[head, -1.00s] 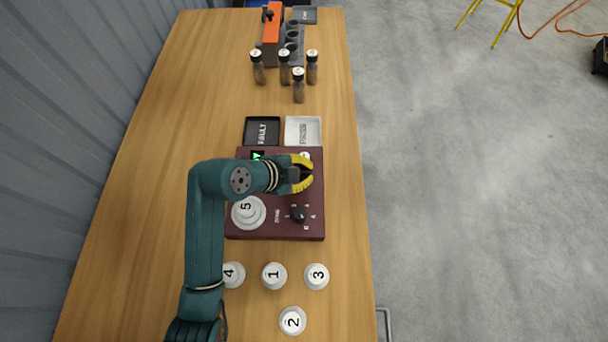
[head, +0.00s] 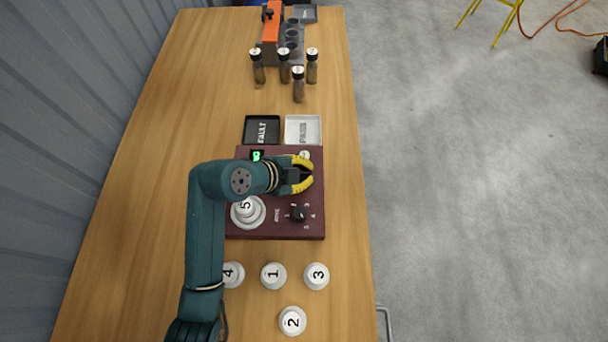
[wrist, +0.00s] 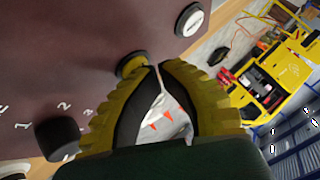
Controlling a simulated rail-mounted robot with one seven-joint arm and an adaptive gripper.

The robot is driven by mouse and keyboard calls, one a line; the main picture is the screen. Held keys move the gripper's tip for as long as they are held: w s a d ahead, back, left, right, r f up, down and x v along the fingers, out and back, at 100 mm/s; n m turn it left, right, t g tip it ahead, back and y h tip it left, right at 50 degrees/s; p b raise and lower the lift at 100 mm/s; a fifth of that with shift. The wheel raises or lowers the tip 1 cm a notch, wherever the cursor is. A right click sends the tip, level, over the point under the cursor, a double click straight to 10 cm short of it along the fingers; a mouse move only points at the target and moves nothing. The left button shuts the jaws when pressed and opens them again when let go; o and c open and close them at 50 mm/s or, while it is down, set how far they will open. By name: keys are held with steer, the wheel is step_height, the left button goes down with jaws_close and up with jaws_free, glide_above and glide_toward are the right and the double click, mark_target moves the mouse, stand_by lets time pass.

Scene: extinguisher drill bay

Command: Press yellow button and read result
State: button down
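A dark red tester panel (head: 262,230) lies on the table, with a dial knob (head: 298,214) and a small lit green display (head: 257,156), its character too small to read surely. In the wrist view a round yellow button (wrist: 133,64) sits on the panel right beside my fingertips; I cannot tell whether they touch it. My gripper (head: 312,172) has its yellow fingers together at the tips, with nothing between them, over the panel's right side. The wrist view shows the fingertips (wrist: 158,67) meeting. White piece 5 (head: 246,206) stands on the panel's round white plate.
A black FAULT tray (head: 248,130) and a white PASS tray (head: 318,130) lie beyond the panel. White pieces 4 (head: 232,274), 1 (head: 273,275), 3 (head: 317,276) and 2 (head: 292,320) stand in front. Several dark-capped bottles (head: 299,88) stand farther back.

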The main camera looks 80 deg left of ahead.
steer(key=shift+f, duration=0.15)
steer(key=shift+r+p, duration=0.75)
steer(key=shift+r, duration=0.15)
step_height(320, 180, up, 5)
steer(key=p, duration=0.4)
steer(key=shift+r+p, duration=0.1)
steer(key=shift+p, duration=0.2)
steer(key=shift+w+d, duration=0.1)
stand_by(0.5)
